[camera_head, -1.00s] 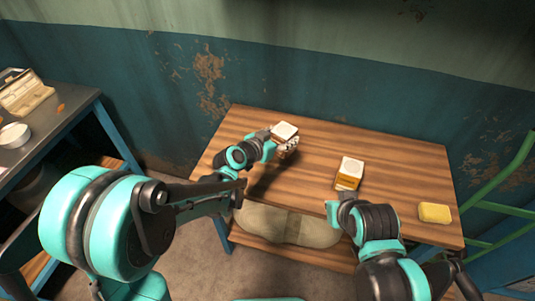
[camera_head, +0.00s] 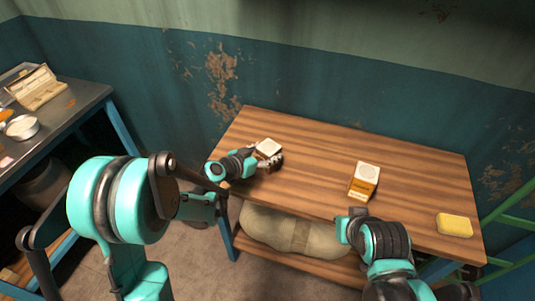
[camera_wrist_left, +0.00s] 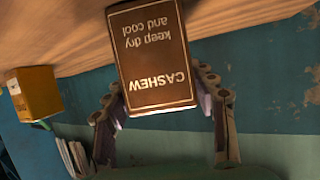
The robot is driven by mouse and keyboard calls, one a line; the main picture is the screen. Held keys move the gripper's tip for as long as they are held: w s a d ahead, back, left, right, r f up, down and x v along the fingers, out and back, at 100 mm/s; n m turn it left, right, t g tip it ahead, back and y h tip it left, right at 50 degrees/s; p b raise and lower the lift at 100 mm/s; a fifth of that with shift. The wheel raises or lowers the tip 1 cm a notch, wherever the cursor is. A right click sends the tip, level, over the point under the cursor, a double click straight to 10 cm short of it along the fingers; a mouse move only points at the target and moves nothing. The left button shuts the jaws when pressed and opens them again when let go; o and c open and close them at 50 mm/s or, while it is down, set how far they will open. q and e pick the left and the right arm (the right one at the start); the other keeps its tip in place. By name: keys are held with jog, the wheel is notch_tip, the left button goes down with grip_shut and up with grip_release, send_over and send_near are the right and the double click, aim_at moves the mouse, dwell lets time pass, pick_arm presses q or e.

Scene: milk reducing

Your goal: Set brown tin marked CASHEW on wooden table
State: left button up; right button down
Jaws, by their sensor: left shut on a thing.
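The brown tin marked CASHEW (camera_wrist_left: 155,55) fills the middle of the left wrist view, its lettering upside down. In the head view the tin (camera_head: 268,147) shows its pale top over the left part of the wooden table (camera_head: 315,165). My left gripper (camera_head: 271,162) is shut on the tin; in the left wrist view its fingers (camera_wrist_left: 163,112) lie on either side of it. The tin looks roughly upright. I cannot tell whether its base touches the table. My right arm is at the table's front edge; its fingers do not show.
An orange-brown box with a pale top (camera_head: 364,181) stands on the table right of the middle. A yellow sponge-like block (camera_head: 455,224) lies near the right end. A dark side table (camera_head: 60,112) with a tin and an open case is at the left. The table's middle is clear.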

pick_arm(q)
jog(key=shift+f, duration=0.15)
jog(key=o, duration=1.5)
jog(key=shift+c, duration=0.2)
